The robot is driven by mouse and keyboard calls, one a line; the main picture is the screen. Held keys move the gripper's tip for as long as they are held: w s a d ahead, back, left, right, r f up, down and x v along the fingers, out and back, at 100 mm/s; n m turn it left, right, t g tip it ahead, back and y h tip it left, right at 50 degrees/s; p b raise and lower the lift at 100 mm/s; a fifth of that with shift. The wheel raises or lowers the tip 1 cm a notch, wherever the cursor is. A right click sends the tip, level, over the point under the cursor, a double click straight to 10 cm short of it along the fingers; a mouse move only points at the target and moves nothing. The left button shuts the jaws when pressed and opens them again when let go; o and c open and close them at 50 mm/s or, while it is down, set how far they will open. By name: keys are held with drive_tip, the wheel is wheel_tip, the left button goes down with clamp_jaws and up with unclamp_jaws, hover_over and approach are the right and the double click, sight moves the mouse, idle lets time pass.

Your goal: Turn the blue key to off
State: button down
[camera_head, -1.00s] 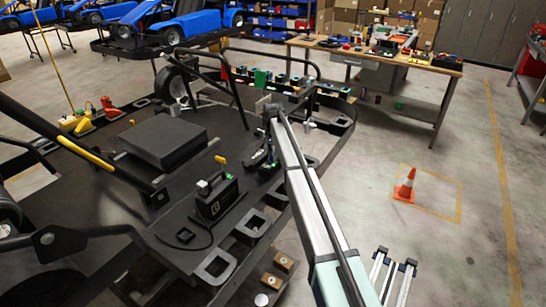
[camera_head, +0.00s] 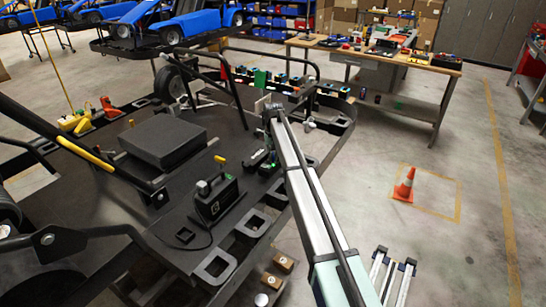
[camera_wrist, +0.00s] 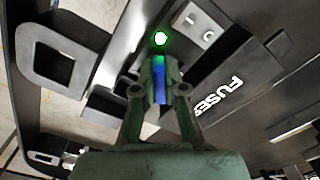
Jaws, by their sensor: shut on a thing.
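In the wrist view the blue key (camera_wrist: 159,75) stands upright in the picture, between my gripper's fingertips (camera_wrist: 158,90). My gripper is shut on it, with a finger on each side. A lit green lamp (camera_wrist: 160,38) shows just beyond the key. A grey plate (camera_wrist: 198,26) beside it bears marks that look like "I" and "O". The key's base is hidden by the fingers. In the head view my gripper is low over the kart's black floor, mostly hidden by my arm, and the key cannot be made out.
A dark panel lettered "FUSES" (camera_wrist: 222,97) lies right of the key in the wrist view. In the head view a black box with a yellow-topped lever (camera_head: 217,192) stands left of my arm. A workbench (camera_head: 375,58) and an orange cone (camera_head: 404,186) stand beyond.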

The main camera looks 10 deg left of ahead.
drive_tip(key=n, duration=0.4)
drive_tip(key=shift+d+n, duration=0.1)
drive_tip(key=shift+n, duration=0.2)
drive_tip(key=shift+n, duration=0.4)
drive_tip(key=n, duration=0.5)
drive_tip(key=shift+w, duration=0.1)
drive_tip(key=c, duration=1.2)
unclamp_jaws()
drive_tip(key=shift+o, duration=0.2)
drive_tip(key=shift+r, duration=0.1)
